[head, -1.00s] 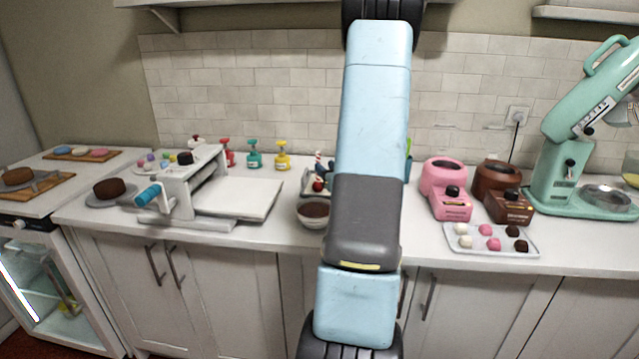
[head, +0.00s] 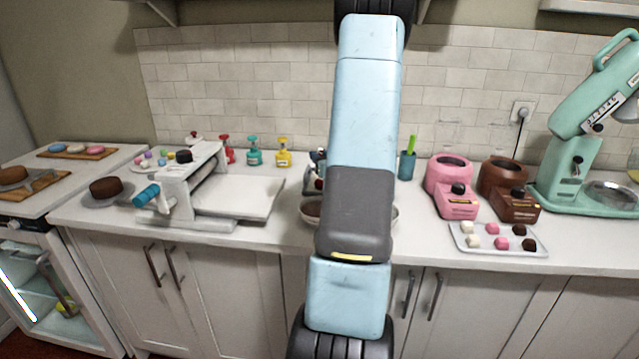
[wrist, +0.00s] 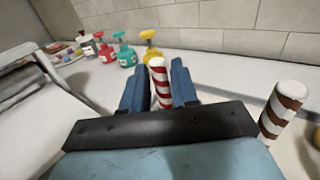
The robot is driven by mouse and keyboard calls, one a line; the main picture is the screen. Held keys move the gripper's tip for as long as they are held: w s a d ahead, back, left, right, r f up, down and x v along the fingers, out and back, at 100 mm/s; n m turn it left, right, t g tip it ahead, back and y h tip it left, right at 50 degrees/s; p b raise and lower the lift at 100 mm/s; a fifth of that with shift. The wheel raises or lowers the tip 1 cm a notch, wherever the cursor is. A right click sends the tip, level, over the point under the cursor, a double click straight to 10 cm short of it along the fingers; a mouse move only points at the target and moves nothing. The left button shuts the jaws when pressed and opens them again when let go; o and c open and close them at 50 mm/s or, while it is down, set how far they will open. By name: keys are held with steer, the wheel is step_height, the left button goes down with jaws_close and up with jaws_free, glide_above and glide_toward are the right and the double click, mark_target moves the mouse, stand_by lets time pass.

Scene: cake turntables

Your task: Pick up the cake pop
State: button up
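The cake pop (wrist: 160,84) shows in the wrist view as an upright red-and-white striped stick with a white top. My gripper (wrist: 158,78) has one blue finger on each side of it. The stick fills the narrow gap and the fingers look closed on it. The lower end of the stick is hidden behind the dark gripper body. A second cake pop with a brown-and-white striped stick (wrist: 280,112) stands close by at the right. In the head view my arm hides my gripper and most of the cake pop spot.
A press with a white board (head: 235,198) stands left of my arm. Coloured bottles (head: 254,152) line the back wall. A bowl (head: 311,207) is partly hidden behind my arm. Pink (head: 455,188) and brown (head: 508,188) melters, a sweets tray (head: 462,246) and a mixer (head: 560,170) stand right.

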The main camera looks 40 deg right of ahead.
steer(key=shift+d, duration=0.1)
jaws_close()
steer(key=shift+r, duration=0.15)
